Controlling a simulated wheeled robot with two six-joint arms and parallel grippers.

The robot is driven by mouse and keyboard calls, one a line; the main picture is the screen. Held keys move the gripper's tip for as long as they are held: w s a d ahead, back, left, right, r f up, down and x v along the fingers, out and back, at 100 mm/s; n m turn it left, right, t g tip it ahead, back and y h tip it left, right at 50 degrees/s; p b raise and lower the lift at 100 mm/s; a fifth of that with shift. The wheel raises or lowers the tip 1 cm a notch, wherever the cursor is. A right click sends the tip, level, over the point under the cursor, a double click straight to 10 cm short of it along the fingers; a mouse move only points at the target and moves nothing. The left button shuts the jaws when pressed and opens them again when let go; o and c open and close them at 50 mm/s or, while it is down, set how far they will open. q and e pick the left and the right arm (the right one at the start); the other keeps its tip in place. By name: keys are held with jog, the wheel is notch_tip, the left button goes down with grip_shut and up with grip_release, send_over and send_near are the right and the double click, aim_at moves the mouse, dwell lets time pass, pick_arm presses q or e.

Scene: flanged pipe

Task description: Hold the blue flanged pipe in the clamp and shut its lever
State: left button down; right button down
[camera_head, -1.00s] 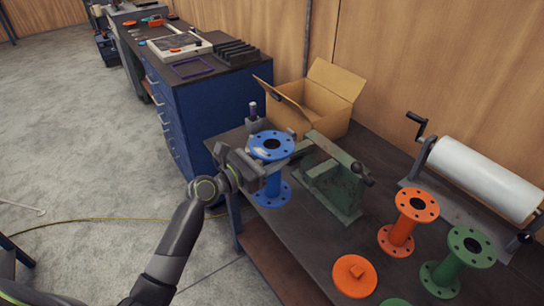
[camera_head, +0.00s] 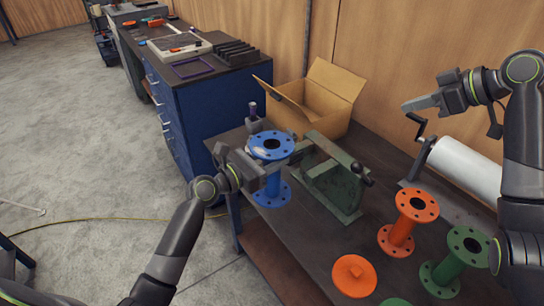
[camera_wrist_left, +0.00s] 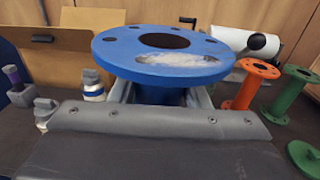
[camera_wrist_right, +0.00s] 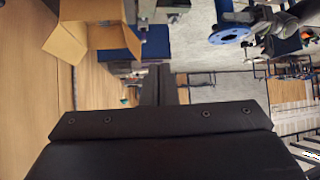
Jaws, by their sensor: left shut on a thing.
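The blue flanged pipe (camera_head: 271,165) stands upright at the left edge of the bench, beside the clamp. My left gripper (camera_head: 262,170) is shut on the pipe's body between its flanges. Its top flange (camera_wrist_left: 163,55) fills the middle of the left wrist view and hides the fingertips. The green clamp (camera_head: 335,178) is just right of the pipe, with its dark-knobbed lever (camera_head: 355,166) reaching to the right. My right gripper (camera_head: 420,102) is in the air above the roller at the right, holding nothing. Its fingers look close together in the right wrist view (camera_wrist_right: 160,85).
An open cardboard box (camera_head: 315,100) stands behind the clamp. An orange flanged pipe (camera_head: 404,225), a green flanged pipe (camera_head: 455,258) and an orange disc (camera_head: 354,275) occupy the bench's right and front. A white roller (camera_head: 462,168) with a crank is at the right.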

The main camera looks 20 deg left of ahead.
aim_at(362, 164)
pick_arm(q)
jog(key=shift+r, duration=0.15)
pick_arm(e)
jog(key=s+a+f+n+g, duration=0.1)
jog(key=a, duration=0.1)
jog(key=s+a+f+n+g+h, duration=0.1)
jog(key=s+a+f, duration=0.1)
jog(key=a, duration=0.1)
jog(key=s+a+f+n+g, duration=0.1)
jog(key=s+a+f, duration=0.1)
jog(key=a, duration=0.1)
jog(key=shift+s+a+n+h, duration=0.1)
jog(key=shift+s+n+h, duration=0.15)
jog(key=shift+n+h, duration=0.15)
jog(key=shift+f, duration=2.45)
pick_arm(q)
jog(key=shift+w, duration=0.1)
jog(key=shift+x, duration=2.35)
jog(key=shift+d, duration=0.2)
jog(key=shift+x, duration=2.9)
jog(key=shift+d, duration=0.1)
